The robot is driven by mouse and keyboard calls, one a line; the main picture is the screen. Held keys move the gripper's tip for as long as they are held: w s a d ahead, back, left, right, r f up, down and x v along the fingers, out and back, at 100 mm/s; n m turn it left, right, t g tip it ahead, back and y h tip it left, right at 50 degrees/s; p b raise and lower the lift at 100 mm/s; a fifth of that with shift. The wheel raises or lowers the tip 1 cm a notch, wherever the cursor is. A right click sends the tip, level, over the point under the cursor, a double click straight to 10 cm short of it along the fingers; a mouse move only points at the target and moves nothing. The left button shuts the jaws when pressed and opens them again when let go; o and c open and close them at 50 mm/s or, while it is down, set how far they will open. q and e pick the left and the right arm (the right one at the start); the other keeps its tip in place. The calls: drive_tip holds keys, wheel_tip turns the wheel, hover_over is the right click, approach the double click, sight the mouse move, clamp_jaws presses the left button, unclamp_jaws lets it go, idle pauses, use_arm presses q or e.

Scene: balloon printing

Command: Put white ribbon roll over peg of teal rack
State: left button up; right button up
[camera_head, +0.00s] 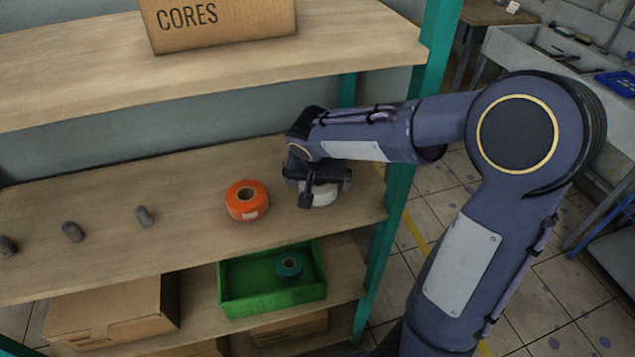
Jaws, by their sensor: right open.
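The white ribbon roll (324,196) is on the middle shelf of the teal rack (397,205), near its right end. My right gripper (325,187) is at the roll, open, with fingers around or just above it; I cannot tell if they touch it. The gripper hides the upper part of the roll. Grey pegs stick up from the same shelf to the left: one (144,216), another (73,231), and one at the left edge (8,246). All three are bare. My left gripper is out of view.
An orange roll (246,200) sits between the white roll and the pegs. A cardboard box marked CORES (218,24) stands on the shelf above. Below are a green bin (236,303) holding a teal roll (289,266) and a cardboard box (115,312).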

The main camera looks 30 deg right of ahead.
drive_tip(key=shift+r, duration=0.2)
drive_tip(key=shift+s+a+r, duration=0.1)
drive_tip(key=shift+r, duration=0.2)
drive_tip(key=v, duration=0.4)
drive_tip(key=shift+s+a+b, duration=0.35)
drive_tip(key=shift+s, duration=0.1)
drive_tip(key=s+a+b, duration=0.2)
drive_tip(key=s+a, duration=0.4)
drive_tip(key=s, duration=0.3)
drive_tip(key=s+f+n+t+y, duration=0.1)
drive_tip(key=s+f+n+y, duration=0.3)
drive_tip(key=s, duration=0.6)
drive_tip(key=n+y, duration=0.1)
drive_tip(key=y, duration=0.1)
drive_tip(key=shift+s+d+t+y, duration=0.2)
drive_tip(key=shift+d+t+y, duration=0.1)
drive_tip(key=shift+d+t, duration=0.1)
drive_tip(key=shift+n, duration=0.3)
